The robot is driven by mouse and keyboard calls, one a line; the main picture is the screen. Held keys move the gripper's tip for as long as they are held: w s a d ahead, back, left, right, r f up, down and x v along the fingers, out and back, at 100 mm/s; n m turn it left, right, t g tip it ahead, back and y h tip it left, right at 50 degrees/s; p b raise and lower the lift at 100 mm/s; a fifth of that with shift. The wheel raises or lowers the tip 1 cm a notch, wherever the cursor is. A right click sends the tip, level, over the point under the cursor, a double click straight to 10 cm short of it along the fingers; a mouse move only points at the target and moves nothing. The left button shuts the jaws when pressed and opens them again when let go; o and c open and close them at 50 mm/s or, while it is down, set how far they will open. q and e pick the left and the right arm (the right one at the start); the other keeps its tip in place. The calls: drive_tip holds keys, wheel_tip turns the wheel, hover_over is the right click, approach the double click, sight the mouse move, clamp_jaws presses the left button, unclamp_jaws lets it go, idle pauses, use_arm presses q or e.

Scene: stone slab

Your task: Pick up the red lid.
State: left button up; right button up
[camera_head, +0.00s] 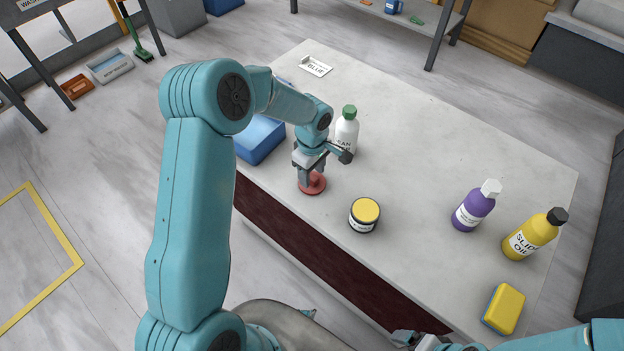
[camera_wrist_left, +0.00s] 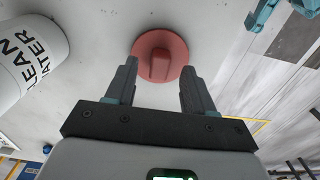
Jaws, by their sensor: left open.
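The red lid (camera_head: 314,186) is a round disc with a raised grip bar, lying on the stone slab (camera_head: 420,135) near its front edge. My left gripper (camera_head: 323,164) is above the lid in the head view and partly covers it. In the left wrist view the lid (camera_wrist_left: 160,56) lies just beyond the fingertips. My left gripper (camera_wrist_left: 156,75) is open there, with nothing between its fingers. Whether a fingertip touches the lid cannot be told. My right gripper (camera_head: 420,341) shows only partly at the bottom edge of the head view.
A white bottle with a green cap (camera_head: 346,132) stands close behind my left gripper. A yellow-topped jar (camera_head: 364,214) is right of the lid. A blue box (camera_head: 259,140) is left. Purple (camera_head: 473,208) and yellow (camera_head: 533,235) bottles and a sponge (camera_head: 503,308) stand farther right.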

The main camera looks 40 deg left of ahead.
use_arm(q)
drive_tip(key=shift+f, duration=0.6)
clamp_jaws()
drive_tip(key=shift+r, duration=0.1)
